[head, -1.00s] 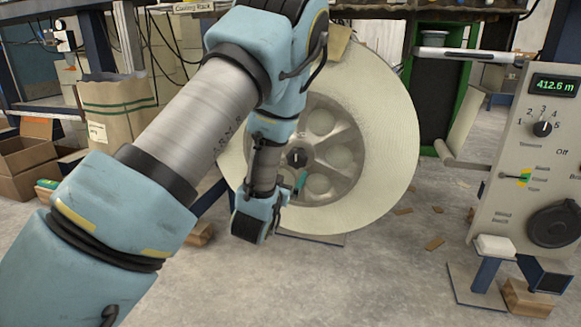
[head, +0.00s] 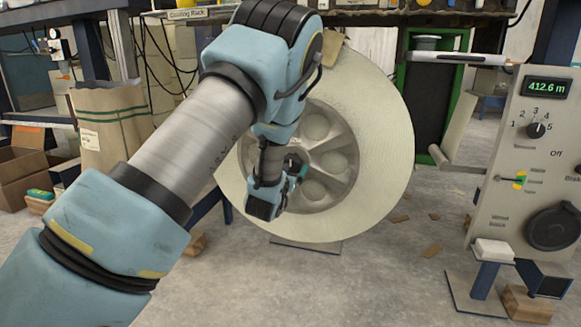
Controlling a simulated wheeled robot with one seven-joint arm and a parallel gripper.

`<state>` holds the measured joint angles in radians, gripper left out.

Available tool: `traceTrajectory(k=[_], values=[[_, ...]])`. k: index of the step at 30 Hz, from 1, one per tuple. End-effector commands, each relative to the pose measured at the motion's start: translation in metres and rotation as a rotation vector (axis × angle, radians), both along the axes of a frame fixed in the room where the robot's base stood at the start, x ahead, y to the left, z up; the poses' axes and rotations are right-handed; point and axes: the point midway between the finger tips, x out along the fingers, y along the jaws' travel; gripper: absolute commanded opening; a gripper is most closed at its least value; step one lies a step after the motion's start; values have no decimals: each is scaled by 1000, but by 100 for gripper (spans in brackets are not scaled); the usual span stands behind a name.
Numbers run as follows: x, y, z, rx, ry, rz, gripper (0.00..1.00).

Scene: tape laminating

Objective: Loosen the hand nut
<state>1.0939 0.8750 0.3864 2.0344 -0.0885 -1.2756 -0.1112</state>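The large cream tape reel (head: 385,150) stands upright in the middle of the head view, with a grey spoked hub. The hand nut (head: 294,158) is the dark piece at the hub's centre, now mostly hidden behind my wrist and gripper. My gripper (head: 300,170) shows only as a small teal and dark part at the hub's centre, right beside or on the nut. I cannot tell whether it touches the nut or whether its fingers are open or shut.
A grey control panel (head: 519,205) with a 412.6 m display and a dial stands at the right. A paper sack (head: 112,125) and cardboard boxes (head: 22,165) are at the left.

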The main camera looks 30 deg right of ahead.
Motion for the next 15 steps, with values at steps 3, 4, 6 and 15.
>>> traceTrajectory(k=[3,4,6,15], values=[[0,0,0,0,0,0,81],[0,0,0,0,0,0,78],[0,0,0,0,0,0,70],[0,0,0,-1,-1,0,36]])
